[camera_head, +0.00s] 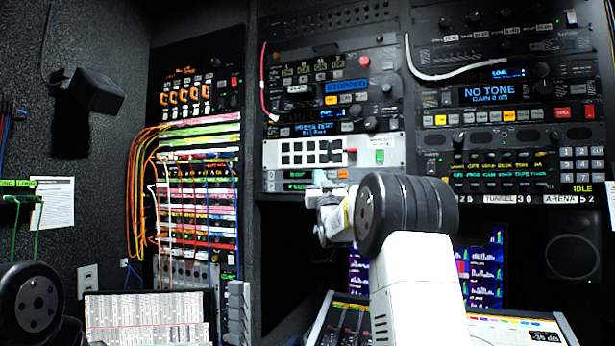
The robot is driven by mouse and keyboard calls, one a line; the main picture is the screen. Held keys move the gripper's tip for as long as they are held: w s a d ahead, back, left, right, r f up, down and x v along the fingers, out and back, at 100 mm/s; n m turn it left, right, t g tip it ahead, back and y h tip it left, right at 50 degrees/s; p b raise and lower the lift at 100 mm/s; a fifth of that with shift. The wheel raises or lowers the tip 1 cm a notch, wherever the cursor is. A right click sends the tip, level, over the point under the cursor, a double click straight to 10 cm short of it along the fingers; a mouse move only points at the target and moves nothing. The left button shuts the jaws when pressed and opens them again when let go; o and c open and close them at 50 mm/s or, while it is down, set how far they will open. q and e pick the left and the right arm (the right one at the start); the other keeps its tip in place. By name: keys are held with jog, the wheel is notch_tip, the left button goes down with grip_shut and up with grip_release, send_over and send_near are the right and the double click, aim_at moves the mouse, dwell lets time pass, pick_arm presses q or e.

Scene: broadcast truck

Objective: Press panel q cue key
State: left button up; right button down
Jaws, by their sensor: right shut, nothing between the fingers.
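A silver panel (272,153) with two rows of black keys sits in the middle rack. It has a red part (351,151) and a green key (380,156) to the right of the black keys. The labels are too small to tell which key is the panel q cue key. My right gripper (318,180) is shut and empty, at the lower edge of this panel. My wrist hides part of the rack below, and I cannot tell whether the fingertips touch anything. My left gripper is out of view; only part of my left arm shows at the lower left.
A keypad (581,165) and a speaker (571,256) are right. A mixing desk (345,325) lies below my right arm.

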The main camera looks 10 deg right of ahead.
jog(key=shift+w+d, duration=0.1)
jog(key=shift+w, duration=0.05)
jog(key=shift+w+d, duration=0.2)
jog(key=shift+w, duration=0.05)
dwell(0.7)
dwell(0.3)
jog(key=shift+s+a, duration=0.45)
jog(key=shift+s, duration=0.15)
jog(key=s+a, duration=0.1)
jog(key=s, duration=0.1)
jog(key=s+a, duration=0.1)
jog(key=s, duration=0.1)
jog(key=shift+a, duration=0.4)
jog(key=shift+s, duration=0.1)
dwell(0.5)
